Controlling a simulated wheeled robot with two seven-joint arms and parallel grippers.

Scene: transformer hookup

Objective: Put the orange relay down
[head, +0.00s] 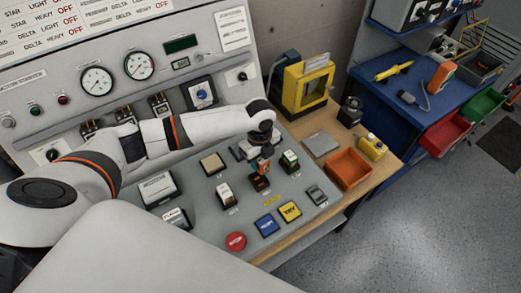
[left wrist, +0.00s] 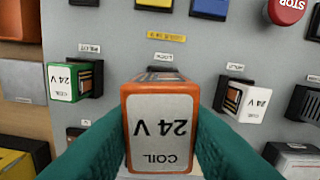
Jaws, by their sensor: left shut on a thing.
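The orange relay (left wrist: 160,128), with a white face marked COIL 24 V, is between the teal fingers of my left gripper (left wrist: 160,110), which is shut on it. In the head view the orange relay (head: 264,167) shows under my left gripper (head: 260,160), at a dark socket (head: 260,184) on the sloped grey panel. I cannot tell whether it is seated in the socket or just above it. A green relay (head: 289,158) sits in a socket to its right, and a white relay (head: 224,191) in one to its left. My right gripper is not in view.
Blue (head: 267,225) and yellow (head: 290,211) buttons and a red stop button (head: 236,241) lie on the panel's near side. An orange tray (head: 348,168), a yellow bottle (head: 373,146) and a yellow-framed device (head: 305,87) stand on the wooden bench to the right.

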